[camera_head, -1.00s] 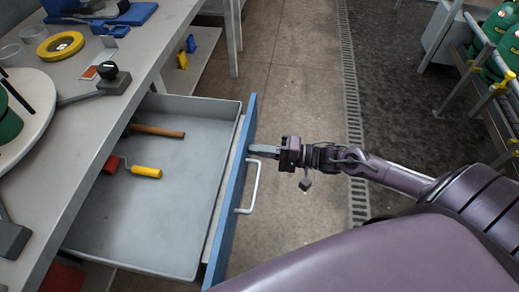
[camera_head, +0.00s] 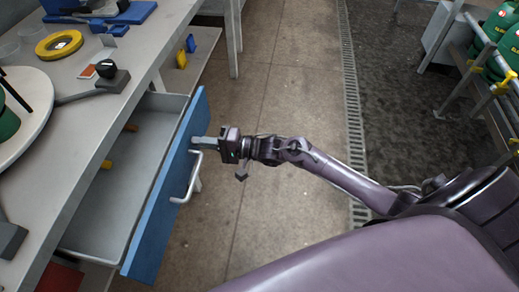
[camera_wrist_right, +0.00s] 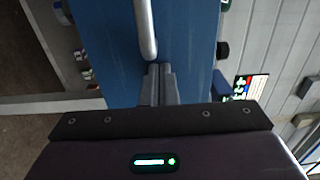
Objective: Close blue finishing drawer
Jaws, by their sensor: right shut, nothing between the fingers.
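The blue-fronted drawer (camera_head: 150,215) sticks part of the way out of the workbench at the left in the head view. Its grey tray shows behind the front, with parts of a yellow handle and a brown handle inside; the rest is hidden under the bench top. A pale bar handle (camera_head: 190,180) is on the front. My right gripper (camera_head: 203,143) is shut and empty, its fingertips at the blue front near the handle's upper end. The right wrist view shows the closed fingers (camera_wrist_right: 160,83) against the blue face beside the handle (camera_wrist_right: 146,30). My left gripper is not in view.
The workbench top (camera_head: 65,130) carries a yellow ring (camera_head: 60,44), a black-knobbed tool (camera_head: 105,80) and a round white plate (camera_head: 22,95). A rack with green canisters (camera_head: 500,45) stands at the far right. The floor between is clear.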

